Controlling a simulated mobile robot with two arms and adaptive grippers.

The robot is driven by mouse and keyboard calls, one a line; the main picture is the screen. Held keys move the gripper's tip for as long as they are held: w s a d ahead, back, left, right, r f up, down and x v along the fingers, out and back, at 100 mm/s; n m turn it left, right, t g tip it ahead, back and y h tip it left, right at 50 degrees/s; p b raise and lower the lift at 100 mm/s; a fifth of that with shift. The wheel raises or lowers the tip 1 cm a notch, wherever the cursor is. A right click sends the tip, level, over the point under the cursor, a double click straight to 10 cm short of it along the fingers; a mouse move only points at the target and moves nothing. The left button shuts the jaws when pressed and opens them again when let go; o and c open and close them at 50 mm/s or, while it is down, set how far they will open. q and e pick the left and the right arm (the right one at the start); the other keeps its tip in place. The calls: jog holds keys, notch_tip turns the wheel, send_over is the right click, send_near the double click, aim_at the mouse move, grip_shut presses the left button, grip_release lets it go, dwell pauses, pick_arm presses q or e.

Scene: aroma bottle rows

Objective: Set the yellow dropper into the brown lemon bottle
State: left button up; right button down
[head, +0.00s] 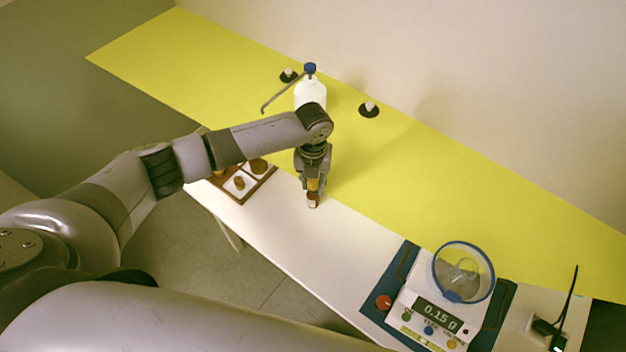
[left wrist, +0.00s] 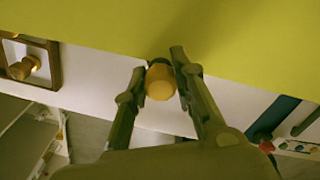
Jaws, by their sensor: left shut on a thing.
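My left gripper (head: 313,186) points down at the front strip of the bench, shut on the yellow dropper (head: 313,184). In the left wrist view the dropper's rounded yellow top (left wrist: 160,82) sits between the two fingertips (left wrist: 160,76). Directly below the dropper in the head view is a small brown bottle (head: 312,202) with a pale label, standing on the white surface. Dropper and bottle line up; I cannot tell whether the dropper is fully seated. The bottle is mostly hidden under the dropper in the left wrist view. My right gripper is not in view.
A wooden tray (head: 262,186) with yellow-brown pieces stands left of the bottle. A white bottle with a blue cap (head: 310,92) stands behind. A scale (head: 426,318) reading 0.15 g with a clear bowl (head: 463,271) is at the right. The white strip (head: 345,246) between is clear.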

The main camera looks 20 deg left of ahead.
pick_arm(q)
jog(key=o, duration=0.7)
notch_tip(320, 180, up, 7)
jog(key=p, duration=0.6)
jog(key=shift+r+p, duration=0.1)
jog(key=shift+p, duration=0.25)
dwell(0.4)
